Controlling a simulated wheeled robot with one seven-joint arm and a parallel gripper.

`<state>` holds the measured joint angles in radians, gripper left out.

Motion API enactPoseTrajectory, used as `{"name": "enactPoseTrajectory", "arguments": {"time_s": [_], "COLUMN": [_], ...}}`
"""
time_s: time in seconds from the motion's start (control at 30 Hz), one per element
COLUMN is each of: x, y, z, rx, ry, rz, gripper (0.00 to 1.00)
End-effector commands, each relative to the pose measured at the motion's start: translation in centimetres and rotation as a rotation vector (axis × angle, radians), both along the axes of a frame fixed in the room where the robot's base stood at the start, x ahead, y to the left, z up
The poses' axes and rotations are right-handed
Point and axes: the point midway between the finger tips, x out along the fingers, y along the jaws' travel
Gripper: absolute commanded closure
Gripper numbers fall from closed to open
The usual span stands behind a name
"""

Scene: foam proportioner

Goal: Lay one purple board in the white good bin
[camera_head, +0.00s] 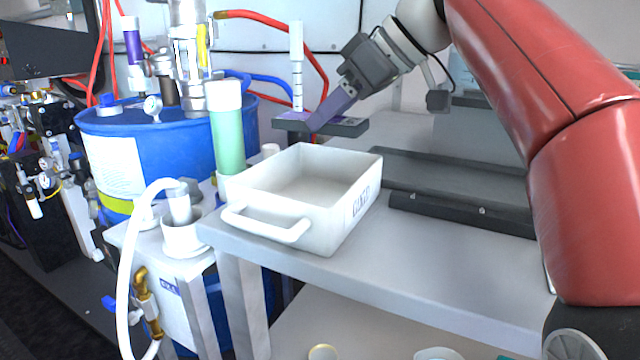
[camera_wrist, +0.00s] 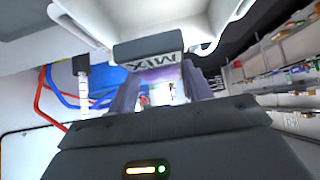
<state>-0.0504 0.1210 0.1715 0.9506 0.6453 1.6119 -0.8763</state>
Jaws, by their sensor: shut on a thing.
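The white bin (camera_head: 345,222) stands on the grey bench, open at the top and empty as far as I see, with a looped handle in front. Dark lettering on its side is too small to read surely. Its white rim also shows at the top of the wrist view (camera_wrist: 85,25). My gripper (camera_head: 316,122) is behind the bin, at a dark block (camera_head: 348,129) with a purple board (camera_head: 290,116) on it. In the wrist view my fingers (camera_wrist: 157,84) are shut on purple material beside a grey block marked MIX (camera_wrist: 148,49). The fingers partly hide the board.
A blue drum (camera_head: 180,150) with gauges and hoses stands at the left. A green-filled cylinder (camera_head: 227,135) is close to the bin's left. A dark rail (camera_head: 450,215) lies on the bench right of the bin. The bench front is clear.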

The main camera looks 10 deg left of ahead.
Motion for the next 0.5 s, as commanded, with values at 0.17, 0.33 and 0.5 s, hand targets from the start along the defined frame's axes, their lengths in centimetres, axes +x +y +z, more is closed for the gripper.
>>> {"name": "enactPoseTrajectory", "arguments": {"time_s": [0.17, 0.33, 0.5], "x": [-0.1, 0.0, 0.0], "y": [-0.1, 0.0, 0.0], "z": [-2.2, -4.5, -5.3], "rx": [-0.001, 0.000, 0.000], "ry": [0.000, -0.001, -0.002], "rz": [-0.001, -0.001, -0.001], "gripper": [0.73, 0.73, 0.73]}}
